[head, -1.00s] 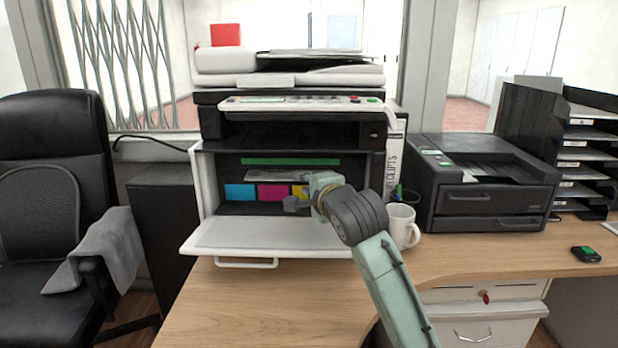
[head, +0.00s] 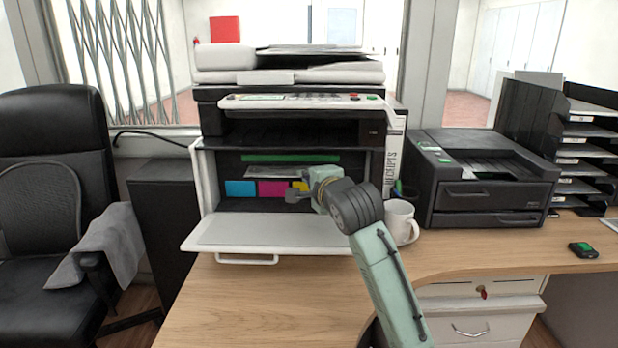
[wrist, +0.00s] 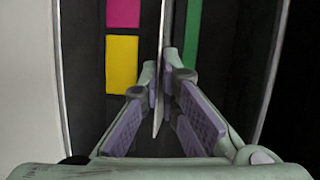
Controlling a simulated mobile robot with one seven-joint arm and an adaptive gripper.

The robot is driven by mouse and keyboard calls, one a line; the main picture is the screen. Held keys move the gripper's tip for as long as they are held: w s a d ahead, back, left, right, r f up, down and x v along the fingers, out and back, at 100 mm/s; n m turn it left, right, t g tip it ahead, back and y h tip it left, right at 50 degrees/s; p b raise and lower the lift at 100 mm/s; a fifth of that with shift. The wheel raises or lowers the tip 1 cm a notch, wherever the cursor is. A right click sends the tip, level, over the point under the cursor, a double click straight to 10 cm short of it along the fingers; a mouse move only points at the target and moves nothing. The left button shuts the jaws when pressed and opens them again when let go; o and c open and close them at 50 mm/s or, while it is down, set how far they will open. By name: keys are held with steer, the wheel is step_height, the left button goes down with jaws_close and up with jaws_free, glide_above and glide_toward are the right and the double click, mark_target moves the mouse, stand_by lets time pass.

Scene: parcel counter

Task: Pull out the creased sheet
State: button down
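The creased sheet (head: 277,172) is a pale strip in the open front of the dark printer, just below the green bar (head: 290,158). My gripper (head: 297,195) reaches into the opening, at the sheet's lower front. In the wrist view the sheet (wrist: 158,105) shows edge-on as a thin pale line between the two fingers. The fingertips (wrist: 161,72) lie close against it on both sides, and I take them as shut on it. Farther back along the fingers there is a gap to the sheet. The sheet's far part is hidden in the printer.
The printer's front door (head: 265,233) is folded down below my gripper. Cyan, magenta and yellow blocks (head: 272,188) line the opening. A white mug (head: 400,222) and a RECEIPTS binder (head: 392,160) stand close on the right. The counter in front (head: 255,305) is clear.

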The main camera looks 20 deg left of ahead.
steer(key=s+d+p, duration=0.1)
steer(key=s, duration=0.4)
steer(key=s+d+p, duration=0.1)
steer(key=s+d, duration=0.1)
steer(key=s, duration=0.3)
steer(key=s+d+p, duration=0.1)
steer(key=s, duration=0.5)
steer(key=shift+s+d+r, duration=0.1)
steer(key=shift+d+r, duration=0.05)
steer(key=shift+d, duration=0.15)
steer(key=s+r+b, duration=0.1)
steer(key=s+b, duration=0.1)
steer(key=s+d+r+b, duration=0.1)
steer(key=r+b, duration=0.1)
steer(key=shift+s, duration=0.4)
steer(key=shift+d, duration=0.1)
